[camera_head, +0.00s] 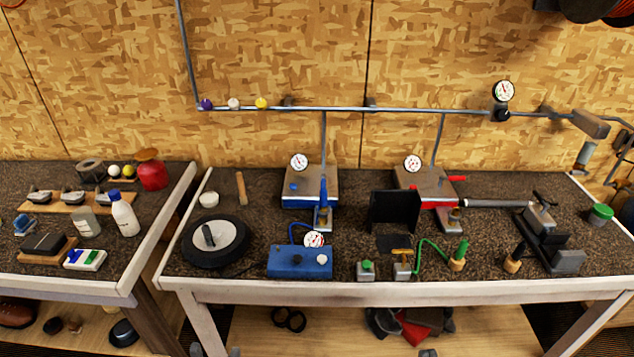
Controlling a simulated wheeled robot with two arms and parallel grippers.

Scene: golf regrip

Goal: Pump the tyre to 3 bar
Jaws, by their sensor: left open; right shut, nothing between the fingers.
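A small black tyre (190,252) with a pale hub lies flat on the workbench at the left. A short dark piece rests across its hub. A blue box (284,262) with a black knob, a white knob and a round dial gauge (314,240) stands to the right of the tyre. A blue hose (291,232) curves up behind the box; its ends are hard to make out. The dial reading is too small to tell. My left gripper (215,351) shows only its fingertips at the bottom edge, apart and empty. My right gripper (428,352) shows its closed tips there, empty.
Behind stand a blue-based device (310,183) and a red-based device (428,184), each with a gauge. A black panel (394,211), green hose (431,246) and clamp (541,218) fill the right. A second bench (60,278) stands left across a gap.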

